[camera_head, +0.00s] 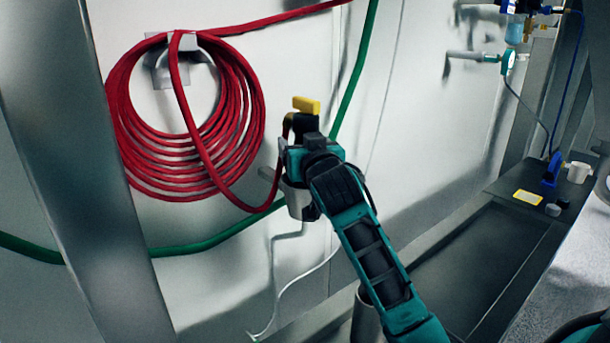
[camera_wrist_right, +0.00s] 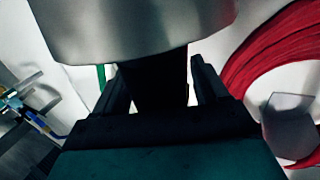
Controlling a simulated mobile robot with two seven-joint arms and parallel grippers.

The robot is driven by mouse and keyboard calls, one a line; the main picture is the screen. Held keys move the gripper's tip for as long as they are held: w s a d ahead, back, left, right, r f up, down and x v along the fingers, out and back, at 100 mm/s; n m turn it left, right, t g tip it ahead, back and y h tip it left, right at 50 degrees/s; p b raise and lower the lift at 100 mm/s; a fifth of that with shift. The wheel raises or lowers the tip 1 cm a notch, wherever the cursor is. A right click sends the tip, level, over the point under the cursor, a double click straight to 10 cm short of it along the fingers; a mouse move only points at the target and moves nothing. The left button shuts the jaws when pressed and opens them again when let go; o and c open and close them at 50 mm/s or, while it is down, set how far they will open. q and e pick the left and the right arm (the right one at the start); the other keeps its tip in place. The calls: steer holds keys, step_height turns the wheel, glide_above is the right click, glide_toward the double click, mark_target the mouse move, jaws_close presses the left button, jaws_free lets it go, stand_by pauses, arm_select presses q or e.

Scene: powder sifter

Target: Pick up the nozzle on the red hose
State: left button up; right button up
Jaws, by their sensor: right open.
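The nozzle (camera_head: 306,106) has a yellow top and a black body. It stands upright at a silver cup-like holder (camera_head: 298,203) on the wall, beside the coiled red hose (camera_head: 125,110). The hose's free end rises to the nozzle. My right gripper (camera_head: 291,148) is at the nozzle and partly hides it. In the right wrist view, the fingers of my right gripper (camera_wrist_right: 158,75) are apart, with the dark nozzle body (camera_wrist_right: 160,82) between them. I cannot tell whether they touch it. The silver holder (camera_wrist_right: 130,30) fills the top there. My left gripper is not in view.
A grey post (camera_head: 90,170) stands at the left. A green hose (camera_head: 215,238) runs along the wall behind. A thin white line hangs below the holder. A counter (camera_head: 530,185) with a mug and small items is at the right, with valves and gauges above.

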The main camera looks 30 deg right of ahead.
steer(key=shift+c, duration=0.2)
jaws_close()
stand_by(0.5)
steer(key=shift+r, duration=0.1)
